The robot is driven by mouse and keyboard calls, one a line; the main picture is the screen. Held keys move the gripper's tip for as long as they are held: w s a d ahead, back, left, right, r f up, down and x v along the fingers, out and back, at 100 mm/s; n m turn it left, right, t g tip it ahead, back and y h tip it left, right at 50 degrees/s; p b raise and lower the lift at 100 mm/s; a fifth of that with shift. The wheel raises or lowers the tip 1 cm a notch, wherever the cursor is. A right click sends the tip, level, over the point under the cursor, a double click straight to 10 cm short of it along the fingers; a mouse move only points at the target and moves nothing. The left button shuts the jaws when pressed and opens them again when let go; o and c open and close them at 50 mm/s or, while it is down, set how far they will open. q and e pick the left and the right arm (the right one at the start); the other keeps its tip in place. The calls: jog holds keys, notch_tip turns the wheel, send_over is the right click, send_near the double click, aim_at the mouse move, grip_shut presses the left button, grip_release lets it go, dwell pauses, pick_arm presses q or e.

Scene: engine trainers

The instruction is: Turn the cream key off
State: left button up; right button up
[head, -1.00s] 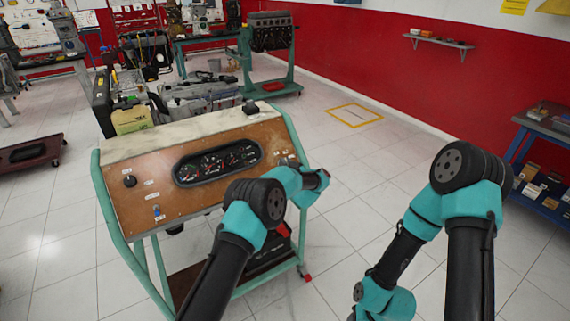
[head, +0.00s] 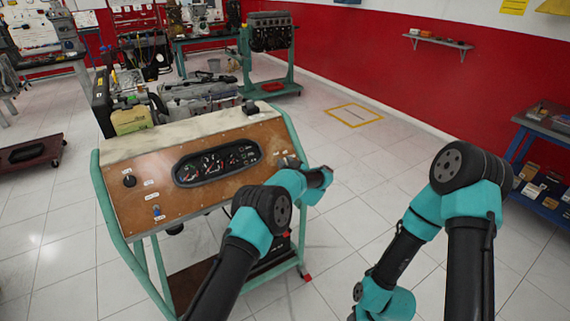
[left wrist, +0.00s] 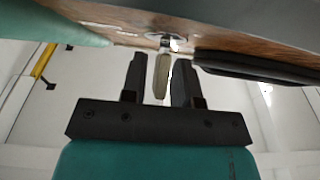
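The cream key (left wrist: 162,78) hangs from a metal lock (left wrist: 174,42) on the wooden panel in the left wrist view. My left gripper (left wrist: 159,75) has one dark finger on each side of the key. A gap shows between the key and the left finger; the right finger is very close to it, and I cannot tell if they touch. In the head view the brown instrument panel (head: 160,202) stands on a green frame, and my left arm reaches to its right end. The key is not clear there.
The panel carries a gauge cluster (head: 216,163), a black knob (head: 129,181) and a blue switch (head: 157,211). A dark strip (left wrist: 250,66) lies close to the right of the key in the left wrist view. Open tiled floor lies right of the stand.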

pick_arm(q)
jog(key=shift+o, duration=0.6)
jog(key=shift+s+d, duration=0.1)
jog(key=shift+s, duration=0.05)
jog(key=v, duration=1.7)
jog(key=shift+f, duration=0.1)
